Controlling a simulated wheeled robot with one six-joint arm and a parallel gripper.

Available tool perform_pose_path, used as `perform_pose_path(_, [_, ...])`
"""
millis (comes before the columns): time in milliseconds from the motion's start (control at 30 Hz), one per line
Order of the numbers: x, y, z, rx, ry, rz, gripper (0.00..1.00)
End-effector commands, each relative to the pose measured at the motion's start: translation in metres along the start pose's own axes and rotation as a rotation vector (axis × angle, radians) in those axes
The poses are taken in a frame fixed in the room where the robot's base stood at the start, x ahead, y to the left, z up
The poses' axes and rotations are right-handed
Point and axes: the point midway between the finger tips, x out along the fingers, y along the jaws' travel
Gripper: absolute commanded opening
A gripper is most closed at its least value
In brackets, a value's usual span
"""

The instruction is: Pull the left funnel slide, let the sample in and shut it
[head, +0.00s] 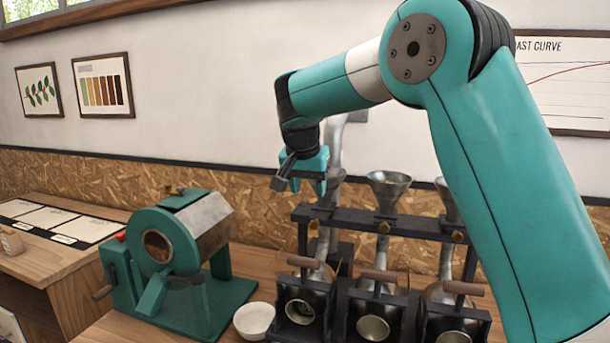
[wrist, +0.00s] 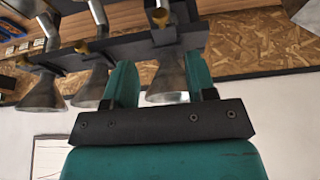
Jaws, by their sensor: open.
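A dark rack holds three metal funnels in a row. The left funnel (head: 337,178) is partly hidden behind my gripper (head: 308,184); the middle funnel (head: 390,187) shows fully and the right one is partly behind my arm. Each has a small brass knob below it on the rack bar; the left brass knob (head: 314,224) is just below my gripper. In the wrist view, which looks upside down, my open fingers (wrist: 161,82) appear on either side of one funnel (wrist: 168,80), with a brass knob (wrist: 160,16) above it. I cannot tell whether they touch it.
Below the rack stand three dark boxes with wooden handles (head: 380,275) and round openings. A white bowl (head: 254,320) sits left of them. A green roaster (head: 178,250) stands further left on the wooden bench. A side table (head: 50,262) with papers is at far left.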

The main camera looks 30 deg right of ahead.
Motion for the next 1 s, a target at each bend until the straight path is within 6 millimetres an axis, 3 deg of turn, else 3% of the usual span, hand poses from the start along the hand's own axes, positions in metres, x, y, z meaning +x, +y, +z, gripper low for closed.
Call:
perform_pose_path(100, [-0.025,-0.001,0.000,-0.001,0.002,-0.003,0.51])
perform_pose_path(300, [-0.051,-0.001,0.000,-0.001,0.001,0.000,0.51])
perform_pose_path(1000, [-0.057,0.000,0.000,-0.001,0.000,0.001,0.51])
